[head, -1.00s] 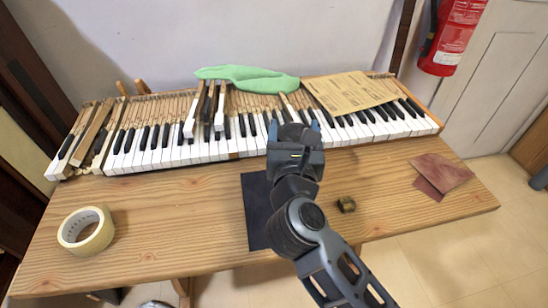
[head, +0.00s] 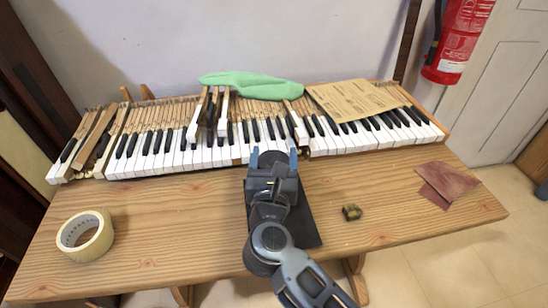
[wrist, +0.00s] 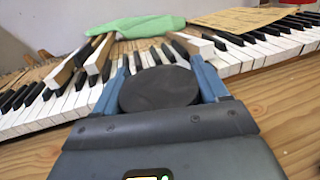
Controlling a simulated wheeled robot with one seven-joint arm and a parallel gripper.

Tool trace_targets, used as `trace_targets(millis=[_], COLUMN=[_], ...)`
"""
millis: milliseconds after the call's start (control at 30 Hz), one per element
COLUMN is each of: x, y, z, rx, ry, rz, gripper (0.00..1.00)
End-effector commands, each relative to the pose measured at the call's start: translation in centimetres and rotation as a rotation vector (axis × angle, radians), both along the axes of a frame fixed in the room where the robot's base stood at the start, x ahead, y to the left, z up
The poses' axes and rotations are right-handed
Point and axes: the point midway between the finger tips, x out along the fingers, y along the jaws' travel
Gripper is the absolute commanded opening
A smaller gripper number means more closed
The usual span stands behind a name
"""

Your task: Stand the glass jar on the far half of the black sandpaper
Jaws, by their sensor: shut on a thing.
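My gripper (head: 273,156) is shut on a round, dark-topped thing, which I take to be the glass jar (wrist: 158,89) seen from above. In the wrist view its dark disc fills the space between the blue fingers; no clear glass shows. The jar's sides and base are hidden, so I cannot tell its height above the table. The black sandpaper (head: 303,226) lies on the table beneath my arm, with its right part and near right corner showing. In the head view the gripper appears around the sheet's far end, in front of the keys.
The piano keyboard (head: 175,158) spans the back of the wooden table (head: 165,235), with a green cloth (head: 250,84) and brown paper (head: 350,98) on it. A tape roll (head: 85,233) lies left, a small brass-coloured piece (head: 351,212) right, and reddish sandpaper (head: 447,183) farther right.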

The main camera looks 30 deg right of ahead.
Motion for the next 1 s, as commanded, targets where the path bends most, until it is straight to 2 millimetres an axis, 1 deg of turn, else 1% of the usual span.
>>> trace_targets(millis=[100, 133, 400, 733, 867, 1000], x=[0.0, 0.0, 0.0, -0.1, -1.6, -4.1], y=[0.0, 0.0, 0.0, 0.1, 1.0, 2.5], z=[-0.2, -0.3, -0.2, 0.1, -0.1, -0.2], rx=[0.000, 0.000, 0.000, 0.001, 0.000, 0.000], ry=[-0.001, 0.000, 0.000, 0.001, 0.001, 0.002], rz=[0.000, 0.000, 0.000, 0.001, 0.002, 0.003], gripper=[0.26, 0.74, 0.99, 0.99, 0.99, 0.99])
